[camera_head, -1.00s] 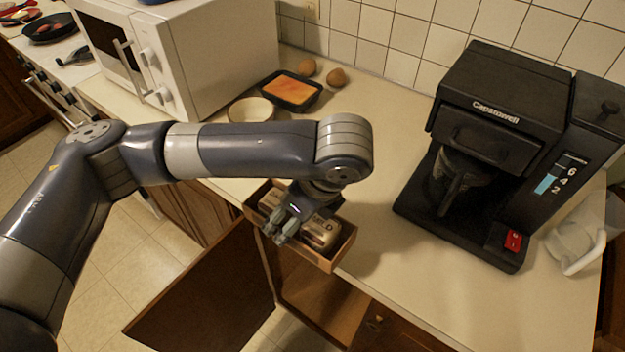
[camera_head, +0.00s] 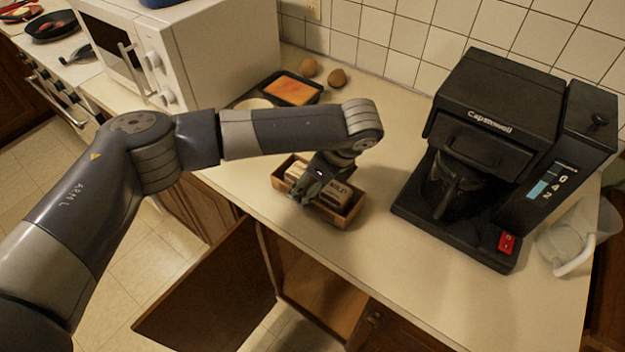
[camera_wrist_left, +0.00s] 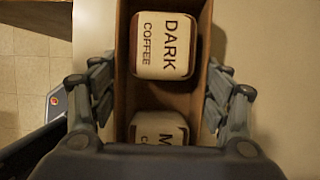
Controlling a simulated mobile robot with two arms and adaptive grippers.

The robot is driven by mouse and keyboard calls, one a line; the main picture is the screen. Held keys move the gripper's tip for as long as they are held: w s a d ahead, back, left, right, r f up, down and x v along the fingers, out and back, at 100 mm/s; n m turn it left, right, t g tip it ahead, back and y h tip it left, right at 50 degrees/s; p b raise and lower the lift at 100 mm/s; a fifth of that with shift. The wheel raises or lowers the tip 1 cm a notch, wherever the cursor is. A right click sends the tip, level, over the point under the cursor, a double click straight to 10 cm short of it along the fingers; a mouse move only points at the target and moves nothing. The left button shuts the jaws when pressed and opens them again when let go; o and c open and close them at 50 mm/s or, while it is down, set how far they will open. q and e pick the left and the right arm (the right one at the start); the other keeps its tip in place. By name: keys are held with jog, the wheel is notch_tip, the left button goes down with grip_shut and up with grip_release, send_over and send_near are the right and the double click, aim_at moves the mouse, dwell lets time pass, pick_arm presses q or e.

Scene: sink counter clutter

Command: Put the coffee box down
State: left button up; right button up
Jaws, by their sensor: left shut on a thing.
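The coffee box is an open brown wooden box (camera_head: 346,220) holding cream and brown coffee packs (camera_head: 341,192). In the head view it is over the counter near the front edge; whether its underside touches the counter is hard to tell. My left gripper (camera_head: 312,188) comes down over it from the left and is shut on it. In the left wrist view the box (camera_wrist_left: 165,98) lies between the fingers, one along each side wall. One pack there reads DARK COFFEE (camera_wrist_left: 164,45); another (camera_wrist_left: 159,128) is partly cut off by my gripper. My right gripper is not in view.
The black coffee maker (camera_head: 490,150) stands to the right, with a clear jug (camera_head: 575,240) beside it. Behind the box are a black tray (camera_head: 291,88), two brown eggs (camera_head: 337,77) and a partly hidden bowl (camera_head: 253,104). Below, a cabinet door (camera_head: 215,285) hangs open. The counter's front right is clear.

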pick_arm(q)
jog(key=shift+f, duration=0.3)
jog(key=shift+f, duration=0.1)
jog(key=o, duration=1)
jog(key=shift+o, duration=0.2)
jog(key=b+v, duration=0.2)
jog(key=v, duration=1)
jog(key=shift+a+r, duration=0.1)
jog(key=shift+r, duration=0.1)
jog(key=shift+f, duration=0.1)
